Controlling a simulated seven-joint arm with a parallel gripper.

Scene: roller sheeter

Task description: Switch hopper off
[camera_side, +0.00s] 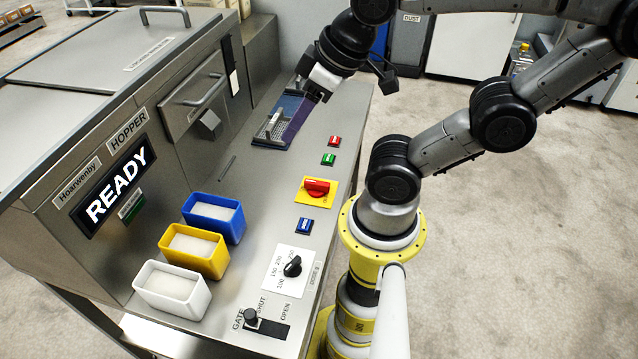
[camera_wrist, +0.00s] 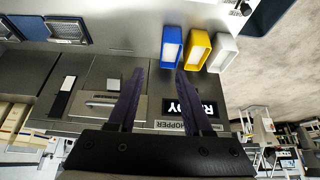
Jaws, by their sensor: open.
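The machine's hopper panel bears a HOPPER label (camera_side: 128,130) and a lit display (camera_side: 118,187) reading READY. On the steel deck are a red button (camera_side: 334,141), a green button (camera_side: 328,159), a red rotary switch (camera_side: 317,187) on a yellow plate, and a blue button (camera_side: 304,226). The switch's handle lies roughly crosswise in the side view. My gripper (camera_side: 297,122) is at the deck's far end, over or beside a blue tray (camera_side: 262,138), left of and beyond the buttons. In the wrist view its purple fingers (camera_wrist: 160,75) are apart with nothing between them.
Blue (camera_side: 205,228), yellow (camera_side: 186,262) and white (camera_side: 160,303) bins of pale material stand along the panel. A black dial (camera_side: 292,266) and a gate lever (camera_side: 251,317), near SHUT, are at the near end. A drawer handle (camera_side: 205,90) projects above the deck.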

